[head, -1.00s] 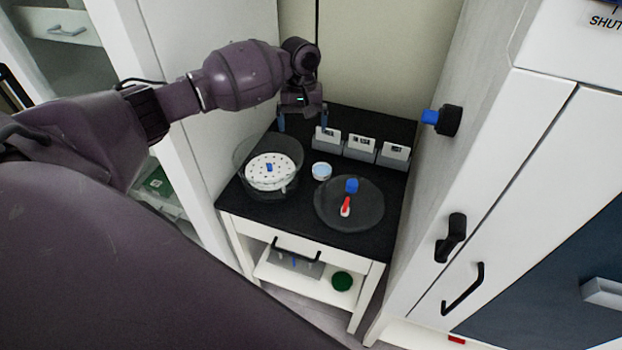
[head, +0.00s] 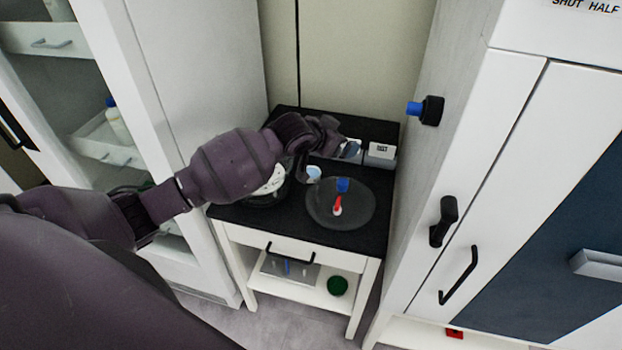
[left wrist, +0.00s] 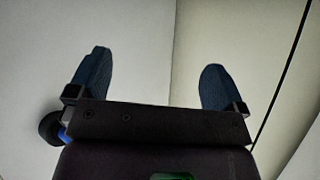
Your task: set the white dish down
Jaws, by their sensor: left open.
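A small round white dish (head: 313,173) with a pale blue inside sits on the black top of the low stand (head: 235,213). It is just below my left wrist, apart from the fingers as far as I can see. My left gripper (left wrist: 157,60) is open in the left wrist view, with nothing between its blue fingers and plain wall beyond. In the head view it is over the back of the stand, its fingers hard to make out. My right gripper is not in view.
A white perforated disc (head: 270,183) in a clear bowl is partly hidden by my arm. Grey boxes with labels, one at the right (head: 381,154), line the back. A tall white cabinet (head: 470,190) closes the right side.

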